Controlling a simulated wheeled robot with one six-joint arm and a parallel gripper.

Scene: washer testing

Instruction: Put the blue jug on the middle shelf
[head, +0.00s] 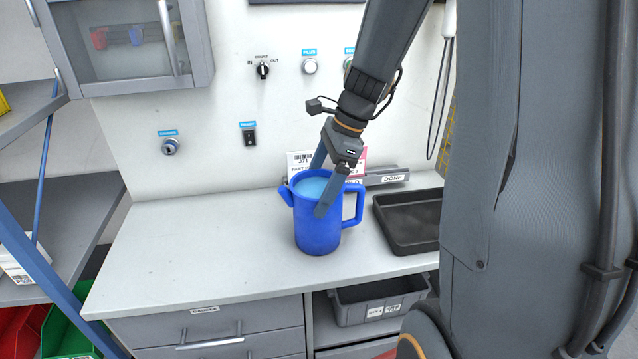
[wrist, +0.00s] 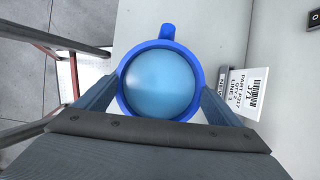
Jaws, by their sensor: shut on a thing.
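The blue jug (head: 318,230) is upright over the white workbench, its spout to the left and its handle to the right. I cannot tell if its base touches the top. Its light-blue inside shows from above in the wrist view (wrist: 160,84). My gripper (head: 318,190) comes down from above and is shut on the jug, one finger on each side of its upper body. In the wrist view the fingers flank the rim. The middle shelf (head: 62,215) is a grey board in the blue-framed rack at the left, partly cut off by the picture edge.
The workbench (head: 190,235) is clear left of the jug. A black tray (head: 412,222) and a "DONE" holder (head: 385,177) are right of it. A label card (wrist: 248,92) stands close by. A wall cabinet (head: 130,45) hangs upper left. A blue rack post (head: 45,275) slants before the shelf.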

